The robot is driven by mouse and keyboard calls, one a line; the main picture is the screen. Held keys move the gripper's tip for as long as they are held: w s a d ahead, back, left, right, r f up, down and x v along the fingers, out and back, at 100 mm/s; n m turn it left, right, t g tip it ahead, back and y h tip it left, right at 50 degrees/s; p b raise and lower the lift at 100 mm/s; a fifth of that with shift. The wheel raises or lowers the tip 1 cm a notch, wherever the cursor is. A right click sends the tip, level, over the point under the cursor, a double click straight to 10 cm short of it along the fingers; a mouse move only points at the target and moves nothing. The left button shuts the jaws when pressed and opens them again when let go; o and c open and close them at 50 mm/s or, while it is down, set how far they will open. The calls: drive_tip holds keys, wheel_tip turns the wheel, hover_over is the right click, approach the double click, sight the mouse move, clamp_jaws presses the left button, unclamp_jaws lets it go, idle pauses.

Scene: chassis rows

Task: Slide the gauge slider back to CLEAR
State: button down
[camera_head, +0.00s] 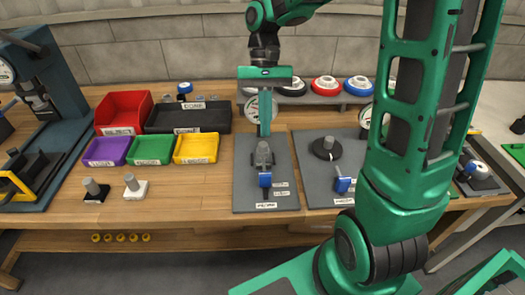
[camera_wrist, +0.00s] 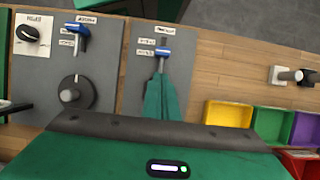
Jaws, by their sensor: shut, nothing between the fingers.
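A grey plate (camera_head: 240,195) with a round dial gauge (camera_head: 252,107) at its back stands on the bench in the middle of the head view. It bears a grey metal fixture (camera_head: 263,155) and a blue-handled part (camera_head: 265,180) in front of it. In the wrist view the blue part (camera_wrist: 162,52) lies just beyond my fingertips, by small labels too small to read. My gripper (camera_head: 264,134) points down over the plate, behind the blue part, its green fingers together and empty. In the wrist view my gripper (camera_wrist: 160,76) covers the fixture and gauge. I cannot tell which part is the slider.
A second grey plate (camera_head: 316,193) with a black disc (camera_head: 327,148) and another blue handle (camera_head: 343,184) stands at the right. Yellow (camera_head: 196,148), green (camera_head: 152,149) and purple (camera_head: 106,152) bins stand left. Bare bench (camera_head: 190,190) lies left of the gauge plate.

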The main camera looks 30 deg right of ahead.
approach(265, 182)
drive_tip(key=f, duration=0.3)
drive_tip(key=w+f, duration=0.1)
drive_tip(key=f, duration=0.1)
drive_tip(key=shift+d+f, duration=0.1)
drive_tip(key=shift+d, duration=0.3)
